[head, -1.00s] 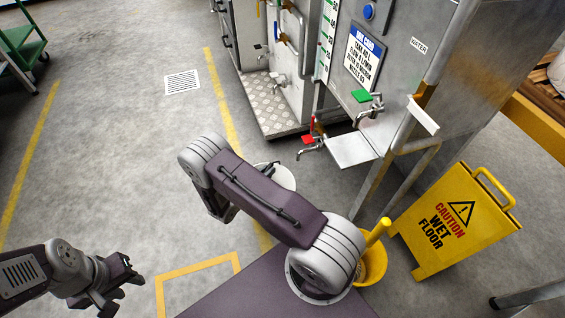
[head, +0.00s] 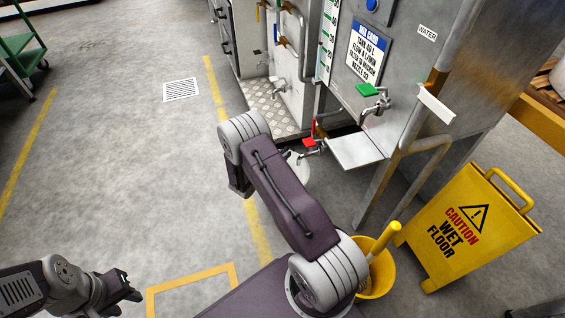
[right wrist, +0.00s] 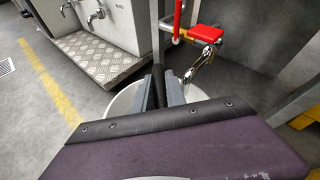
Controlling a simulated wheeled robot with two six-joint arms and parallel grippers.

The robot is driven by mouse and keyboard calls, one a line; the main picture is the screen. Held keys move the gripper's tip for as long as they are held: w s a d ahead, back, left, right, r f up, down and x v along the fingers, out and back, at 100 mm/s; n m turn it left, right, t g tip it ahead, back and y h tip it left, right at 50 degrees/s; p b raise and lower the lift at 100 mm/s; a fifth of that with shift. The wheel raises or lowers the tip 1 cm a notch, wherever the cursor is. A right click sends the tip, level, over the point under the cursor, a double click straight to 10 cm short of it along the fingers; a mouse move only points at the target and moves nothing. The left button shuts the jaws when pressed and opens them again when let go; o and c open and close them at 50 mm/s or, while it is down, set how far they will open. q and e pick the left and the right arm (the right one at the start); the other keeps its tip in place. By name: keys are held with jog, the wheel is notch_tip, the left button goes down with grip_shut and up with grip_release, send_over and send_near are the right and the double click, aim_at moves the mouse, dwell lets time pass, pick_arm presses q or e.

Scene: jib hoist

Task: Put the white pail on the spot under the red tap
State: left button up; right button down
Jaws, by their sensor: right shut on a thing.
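The white pail (head: 302,172) is mostly hidden behind my right arm in the head view. Its rim and inside show in the right wrist view (right wrist: 122,104). My right gripper (right wrist: 166,82) is shut on the pail, at its upper part; the exact grip is hard to see. The red tap (head: 309,143) has a red lever and a metal spout, clear in the right wrist view (right wrist: 205,34). The spout's end appears near or above the pail's right side. The floor spot under the tap is hidden. My left gripper (head: 130,291) looks open and empty at lower left.
A green-handled tap (head: 368,91) stands over a metal shelf (head: 354,150) right of the red tap. A yellow bucket (head: 379,279) and a wet floor sign (head: 462,230) are at right. A tread-plate step (head: 273,108) lies behind.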

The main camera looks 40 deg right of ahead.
notch_tip(320, 180, down, 3)
jog(key=shift+f+b, duration=0.1)
jog(key=shift+b, duration=1.05)
jog(key=c, duration=1.4)
grip_release()
jog(key=shift+f, duration=0.1)
jog(key=shift+o, duration=0.2)
